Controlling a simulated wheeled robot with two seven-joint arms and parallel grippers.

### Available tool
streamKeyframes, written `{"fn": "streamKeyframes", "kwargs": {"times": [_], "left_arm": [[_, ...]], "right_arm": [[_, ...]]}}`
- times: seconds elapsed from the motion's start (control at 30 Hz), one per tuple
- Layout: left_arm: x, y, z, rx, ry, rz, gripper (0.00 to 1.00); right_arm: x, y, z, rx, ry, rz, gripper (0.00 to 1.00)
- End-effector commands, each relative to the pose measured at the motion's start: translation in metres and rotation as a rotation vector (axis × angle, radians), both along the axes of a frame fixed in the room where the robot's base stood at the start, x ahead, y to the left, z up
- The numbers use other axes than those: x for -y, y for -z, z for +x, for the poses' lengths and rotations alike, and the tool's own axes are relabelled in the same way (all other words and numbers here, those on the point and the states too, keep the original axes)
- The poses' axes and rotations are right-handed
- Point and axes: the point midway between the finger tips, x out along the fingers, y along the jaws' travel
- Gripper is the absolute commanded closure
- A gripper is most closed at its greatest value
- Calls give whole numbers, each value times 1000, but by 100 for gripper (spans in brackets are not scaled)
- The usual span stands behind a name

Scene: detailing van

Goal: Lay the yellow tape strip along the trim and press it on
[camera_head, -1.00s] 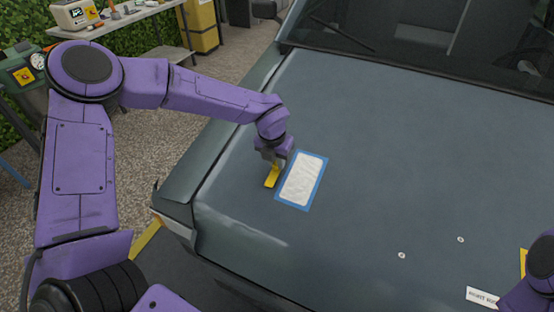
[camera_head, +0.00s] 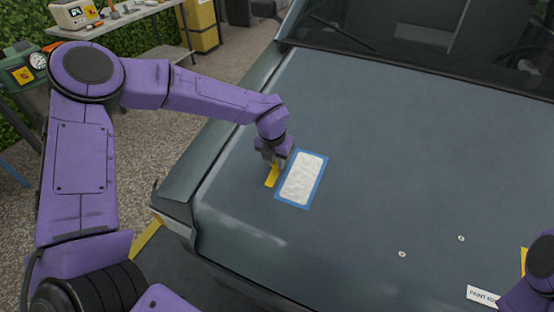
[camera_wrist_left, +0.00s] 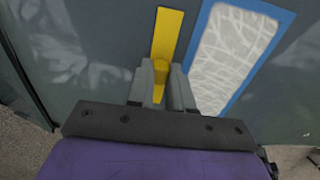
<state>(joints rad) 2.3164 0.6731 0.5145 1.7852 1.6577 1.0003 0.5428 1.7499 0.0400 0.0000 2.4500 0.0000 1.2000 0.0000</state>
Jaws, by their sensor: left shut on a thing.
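The yellow tape strip (camera_head: 272,177) is on the hood beside the left edge of a white patch framed in blue (camera_head: 302,179). My left gripper (camera_head: 273,160) is shut on the strip. In the left wrist view the strip (camera_wrist_left: 168,33) runs out beyond the fingers (camera_wrist_left: 161,85), roughly along the blue border (camera_wrist_left: 199,30) with a narrow gap of bare paint between. I cannot tell whether the strip touches the hood along its whole length. Only part of my right arm shows at the lower right; its gripper is out of view.
The grey-green hood (camera_head: 400,150) is wide and mostly clear. Two small pale discs (camera_head: 402,254) lie on it near the front. A white label (camera_head: 482,295) and a yellow piece (camera_head: 523,262) are at the lower right. The windshield (camera_head: 430,45) bounds the far side.

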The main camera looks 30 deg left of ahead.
Motion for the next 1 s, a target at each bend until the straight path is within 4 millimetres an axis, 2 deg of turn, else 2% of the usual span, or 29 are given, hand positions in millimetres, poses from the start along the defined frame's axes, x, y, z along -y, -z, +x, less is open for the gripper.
{"fn": "streamKeyframes", "kwargs": {"times": [0.07, 0.1, 0.17, 0.2, 0.53, 1.0], "left_arm": [[0, 1, 0, -1, 0, 0, 99], [0, 1, 0, -1, 0, 0, 73], [0, 1, 0, -1, 0, 0, 54], [0, 1, 0, -1, 0, 0, 50], [0, -3, -1, 0, 0, 0, 50], [0, -37, -7, 0, 0, 0, 50]], "right_arm": [[0, 0, 0, 0, 0, 0, 57], [0, 0, 0, 0, 0, 0, 57], [0, 0, 0, 0, 0, 0, 57], [0, 0, 0, 0, 0, 0, 57], [0, -3, 0, 0, 0, 0, 57], [0, -32, 0, 0, 0, 0, 57]]}}
